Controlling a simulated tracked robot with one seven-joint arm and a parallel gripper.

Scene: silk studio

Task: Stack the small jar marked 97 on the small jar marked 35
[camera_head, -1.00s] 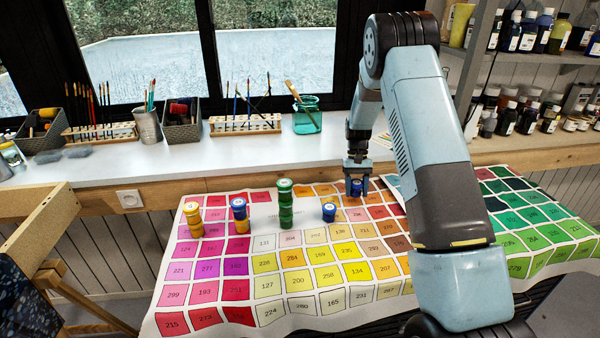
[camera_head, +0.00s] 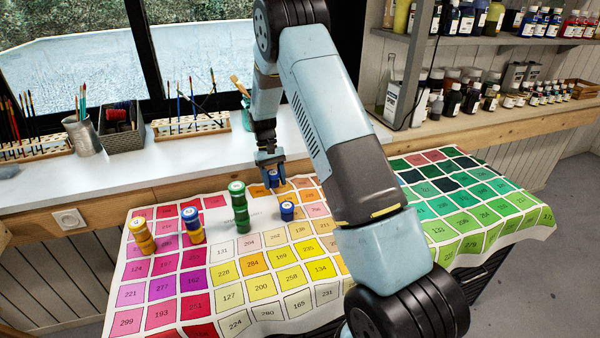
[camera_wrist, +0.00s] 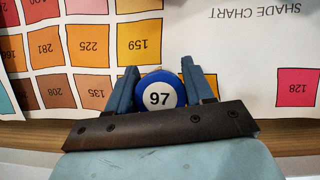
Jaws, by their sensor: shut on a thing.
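The small blue jar marked 97 (camera_wrist: 160,95) has a white lid label and sits between the fingers of my gripper (camera_wrist: 163,88) in the wrist view. In the head view my gripper (camera_head: 271,172) is shut on this jar near the chart's back edge. Another small blue jar (camera_head: 287,212) stands alone on the chart, nearer and slightly right of my gripper, apart from it. Labels in the head view are too small to read, so I cannot tell which jar is marked 35.
Left of the lone jar stand a tall green stack (camera_head: 242,212), a blue-and-yellow stack (camera_head: 193,229) and a yellow stack (camera_head: 142,240). The shade chart (camera_head: 229,297) covers the table. A counter (camera_head: 60,190) with brush holders runs behind. The chart's right side is clear.

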